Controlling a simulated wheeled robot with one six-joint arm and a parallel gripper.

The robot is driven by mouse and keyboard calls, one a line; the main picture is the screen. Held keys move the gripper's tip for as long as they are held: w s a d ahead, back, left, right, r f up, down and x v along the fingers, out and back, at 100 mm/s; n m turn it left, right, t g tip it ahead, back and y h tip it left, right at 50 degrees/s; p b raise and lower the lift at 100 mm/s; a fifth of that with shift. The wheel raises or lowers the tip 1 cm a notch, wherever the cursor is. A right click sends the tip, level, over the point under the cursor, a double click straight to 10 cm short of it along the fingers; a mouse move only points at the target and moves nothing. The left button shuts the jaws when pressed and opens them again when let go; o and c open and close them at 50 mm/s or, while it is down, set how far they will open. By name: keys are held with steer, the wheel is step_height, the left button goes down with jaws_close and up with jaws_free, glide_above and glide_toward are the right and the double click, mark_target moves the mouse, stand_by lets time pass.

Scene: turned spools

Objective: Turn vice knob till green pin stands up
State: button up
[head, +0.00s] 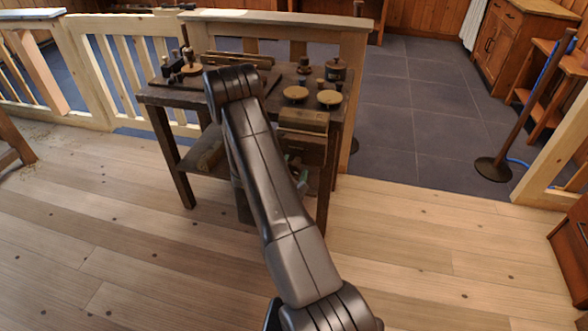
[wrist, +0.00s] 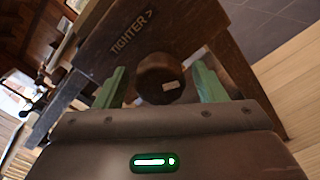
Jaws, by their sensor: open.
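The vice knob (wrist: 158,74) is a dark brown round wooden knob on the front of a dark wooden block in the wrist view. A small pale rectangular mark sits on its face, right of centre. The words "TIGHTER >" are on the block above it. My gripper (wrist: 160,84) is open, its green fingers on the left and right of the knob. I cannot tell whether they touch it. I cannot make out a green pin in either view. In the head view my arm covers much of the bench front, and the knob is not clearly visible.
The workbench (head: 180,97) holds pale round discs (head: 329,98), dark turned pieces (head: 336,70) and tools. A wooden railing (head: 110,30) runs behind it. Plank floor is clear in front. A post on a round base (head: 493,169) stands at right.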

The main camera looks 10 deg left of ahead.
steer(key=shift+w, duration=0.1)
steer(key=c, duration=1)
steer(key=shift+f+m+b, duration=0.1)
steer(key=shift+m+b, duration=0.3)
steer(key=shift+b, duration=0.1)
